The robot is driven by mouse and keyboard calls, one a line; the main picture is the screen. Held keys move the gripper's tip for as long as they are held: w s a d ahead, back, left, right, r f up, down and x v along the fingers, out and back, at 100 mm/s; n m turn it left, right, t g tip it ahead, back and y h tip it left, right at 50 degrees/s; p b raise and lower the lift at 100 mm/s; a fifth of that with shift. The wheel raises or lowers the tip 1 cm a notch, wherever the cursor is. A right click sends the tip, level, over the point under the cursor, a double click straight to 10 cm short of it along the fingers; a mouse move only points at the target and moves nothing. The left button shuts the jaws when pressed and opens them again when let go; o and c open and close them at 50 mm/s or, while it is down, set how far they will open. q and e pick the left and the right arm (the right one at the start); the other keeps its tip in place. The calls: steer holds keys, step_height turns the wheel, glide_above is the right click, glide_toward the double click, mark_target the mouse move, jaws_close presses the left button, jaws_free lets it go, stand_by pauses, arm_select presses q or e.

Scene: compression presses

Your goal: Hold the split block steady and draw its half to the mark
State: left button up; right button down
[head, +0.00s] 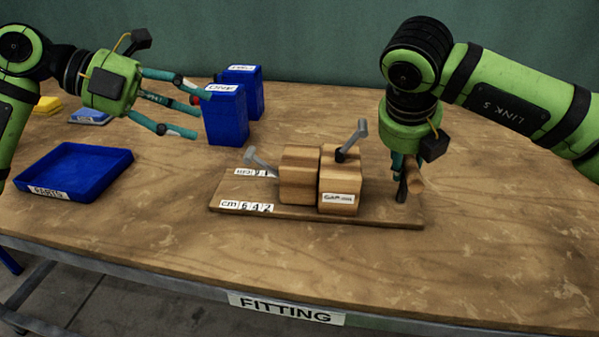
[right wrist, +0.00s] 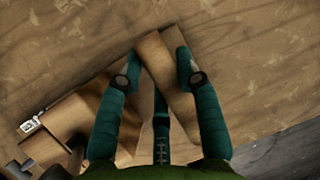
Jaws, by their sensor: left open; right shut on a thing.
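The split block stands on a wooden base board (head: 385,213) as two halves side by side, the left half (head: 299,180) and the right half (head: 340,185), with a narrow dark gap between. The right half bears a small label. A cm scale (head: 246,207) is marked on the board's left part. My right gripper (head: 404,185) points down beyond the block's right side, shut on a light wooden piece (head: 416,172); that piece shows between the fingers in the right wrist view (right wrist: 160,62). Its joint to the block is hidden. My left gripper (head: 192,117) is open and empty, up left of the block.
Grey levers stand at the block's left (head: 260,161) and on top of it (head: 352,140). Blue bins (head: 226,118) stand behind, near my left fingers. A blue tray (head: 75,172) lies at left, with a yellow item (head: 47,104) behind. The table's right side is clear.

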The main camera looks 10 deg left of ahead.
mark_target(256, 162)
arm_select(q)
steer(key=w+d+f, duration=0.1)
steer(key=d+f, duration=0.2)
steer(key=w+d+f+y, duration=0.1)
steer(key=d+f, duration=0.2)
steer(key=f, duration=0.1)
steer(key=w+d+f+n+y, duration=0.1)
steer(key=d+f, duration=0.2)
steer(key=shift+w+f+g, duration=0.1)
steer(key=shift+f+g, duration=0.25)
steer(key=shift+g, duration=0.05)
jaws_close()
steer(key=shift+r, duration=0.1)
